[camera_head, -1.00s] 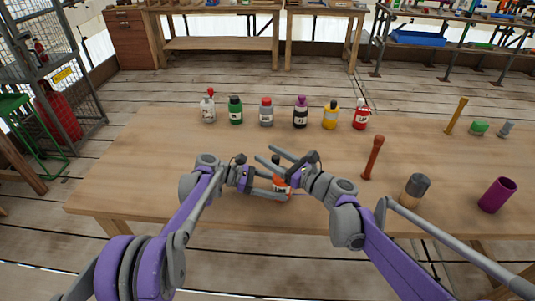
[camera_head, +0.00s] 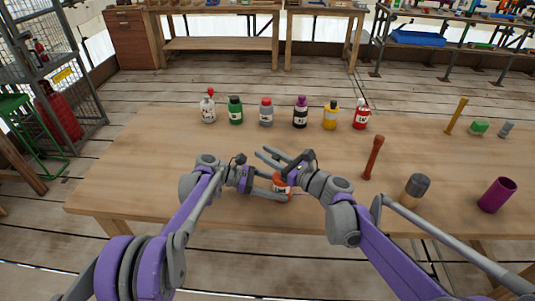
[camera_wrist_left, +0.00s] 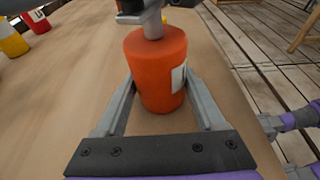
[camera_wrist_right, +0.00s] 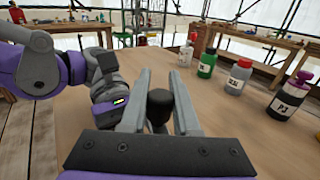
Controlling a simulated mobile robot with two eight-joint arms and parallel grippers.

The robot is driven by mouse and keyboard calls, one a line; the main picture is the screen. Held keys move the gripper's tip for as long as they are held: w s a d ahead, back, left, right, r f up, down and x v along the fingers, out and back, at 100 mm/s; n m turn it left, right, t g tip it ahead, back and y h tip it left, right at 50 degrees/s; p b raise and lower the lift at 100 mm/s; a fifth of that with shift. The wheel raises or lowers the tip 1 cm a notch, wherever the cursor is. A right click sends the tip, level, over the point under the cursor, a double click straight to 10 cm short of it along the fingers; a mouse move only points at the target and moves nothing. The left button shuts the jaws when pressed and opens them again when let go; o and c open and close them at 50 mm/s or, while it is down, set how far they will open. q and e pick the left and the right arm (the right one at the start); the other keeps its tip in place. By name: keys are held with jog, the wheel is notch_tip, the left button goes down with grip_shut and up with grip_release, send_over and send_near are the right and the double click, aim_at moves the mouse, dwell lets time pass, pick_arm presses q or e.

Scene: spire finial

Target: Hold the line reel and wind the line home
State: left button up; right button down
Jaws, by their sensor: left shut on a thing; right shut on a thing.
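An orange bottle-like reel (camera_head: 283,192) with a white label stands near the front of the table, partly hidden by my grippers in the head view. In the left wrist view, the orange reel body (camera_wrist_left: 156,72) sits upright between the fingers of my left gripper (camera_wrist_left: 158,98), which is shut on it from the sides. My right gripper (camera_head: 268,155) is above and behind it in the head view. In the right wrist view, a dark round knob (camera_wrist_right: 159,108) is between the right fingers, which are shut on it. The line itself cannot be made out.
Several labelled bottles stand in a row at the back, including a green one (camera_head: 235,111) and a purple-capped one (camera_head: 300,112). On the right are a brown-red post (camera_head: 373,158), a grey-topped cylinder (camera_head: 414,190) and a purple cup (camera_head: 496,195). The table's left side is clear.

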jog(key=shift+w+d+m+t+h, duration=0.15)
jog(key=shift+w+m+t+h, duration=0.1)
jog(key=shift+m+t+h, duration=0.45)
jog(key=shift+w+d+m+t+h, duration=0.1)
jog(key=shift+w+m+t+h, duration=0.1)
jog(key=shift+m+t+h, duration=0.5)
jog(key=shift+w+d+r+m+t+h, duration=0.1)
jog(key=shift+w+d+m+t+h, duration=0.2)
jog(key=shift+m+t+h, duration=0.5)
jog(key=shift+w+d+r+m+t+h, duration=0.2)
jog(key=shift+m+t+h, duration=0.35)
jog(key=shift+h, duration=0.45)
jog(key=shift+d+f+m+h, duration=0.1)
jog(key=shift+d+m+h, duration=0.1)
jog(key=shift+m+h, duration=0.1)
jog(key=shift+f+h, duration=0.2)
jog(key=shift+h, duration=0.1)
jog(key=c, duration=0.6)
grip_release()
jog(key=shift+c, duration=0.2)
jog(key=shift+d, duration=0.1)
jog(key=v, duration=1.2)
jog(key=shift+f, duration=0.2)
